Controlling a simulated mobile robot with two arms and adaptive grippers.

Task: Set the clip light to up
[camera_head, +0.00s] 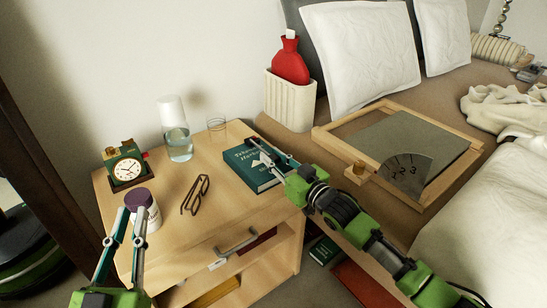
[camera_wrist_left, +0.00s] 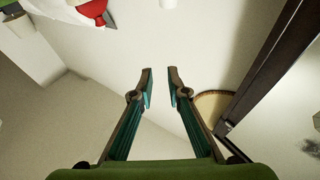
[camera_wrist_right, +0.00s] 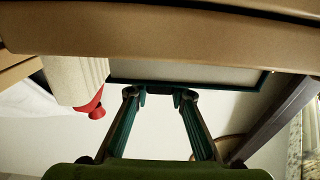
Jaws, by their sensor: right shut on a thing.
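I cannot make out a clip light in any view. My right gripper (camera_head: 262,152) reaches over the dark green book (camera_head: 240,170) on the nightstand. In the right wrist view its fingertips (camera_wrist_right: 160,92) are at the edge of the book (camera_wrist_right: 205,74), and it is shut on the book; the exact contact is hard to see. My left gripper (camera_head: 127,220) is open and empty, in front of the purple-lidded jar (camera_head: 143,205). Its open fingers show in the left wrist view (camera_wrist_left: 160,88) with nothing between them.
The nightstand (camera_head: 205,165) also bears a clock (camera_head: 126,166), a glass carafe (camera_head: 178,146), a small glass (camera_head: 216,128) and spectacles (camera_head: 196,194). A cream ribbed holder (camera_head: 290,103) with a red bottle (camera_head: 290,63) stands behind. A wooden-framed tray (camera_head: 445,200) lies on the bed at right.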

